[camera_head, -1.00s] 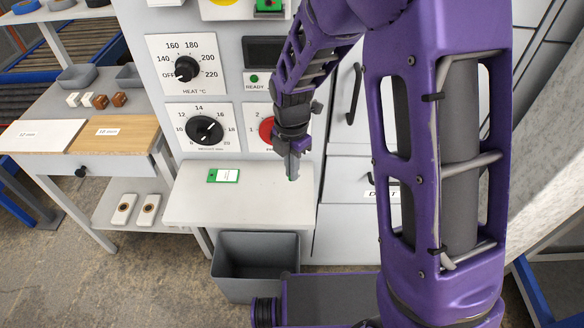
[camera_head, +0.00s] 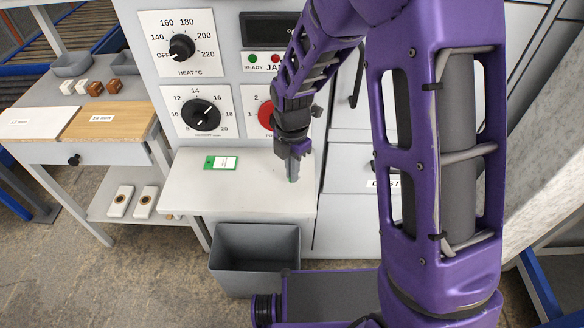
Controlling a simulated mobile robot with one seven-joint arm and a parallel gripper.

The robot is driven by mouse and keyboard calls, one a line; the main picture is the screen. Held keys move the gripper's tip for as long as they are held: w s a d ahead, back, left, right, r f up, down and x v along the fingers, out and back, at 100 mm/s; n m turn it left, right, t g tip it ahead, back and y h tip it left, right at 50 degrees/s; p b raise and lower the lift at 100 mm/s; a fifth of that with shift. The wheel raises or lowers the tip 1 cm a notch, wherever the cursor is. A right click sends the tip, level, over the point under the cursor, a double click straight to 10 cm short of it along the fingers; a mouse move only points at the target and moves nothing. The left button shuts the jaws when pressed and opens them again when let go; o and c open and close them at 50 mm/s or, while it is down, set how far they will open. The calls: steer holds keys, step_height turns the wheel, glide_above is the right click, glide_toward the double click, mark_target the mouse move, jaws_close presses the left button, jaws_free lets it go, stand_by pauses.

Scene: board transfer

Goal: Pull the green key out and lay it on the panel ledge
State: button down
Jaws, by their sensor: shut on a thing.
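My gripper (camera_head: 293,174) points down over the right part of the panel ledge (camera_head: 250,195), a pale shelf on the front of the machine. It is shut on a small green thing (camera_head: 292,180), which I take to be the green key. Only a sliver of it shows at the fingertips; the fingers hide the rest. I cannot tell whether it touches the ledge. A green tag with a white label (camera_head: 220,162) lies flat on the ledge's left part, apart from the gripper.
The panel above has a heat dial (camera_head: 182,47), a lower dial (camera_head: 201,114) and a red knob (camera_head: 266,114), partly behind my arm. A grey bin (camera_head: 255,235) stands below the ledge. A side table (camera_head: 50,90) is at left. The ledge's middle is clear.

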steer(key=shift+f, duration=0.55)
steer(key=c, duration=0.9)
jaws_free()
steer(key=shift+c, duration=0.2)
step_height(320, 180, up, 18)
steer(key=p, duration=0.2)
steer(key=shift+f, duration=0.25)
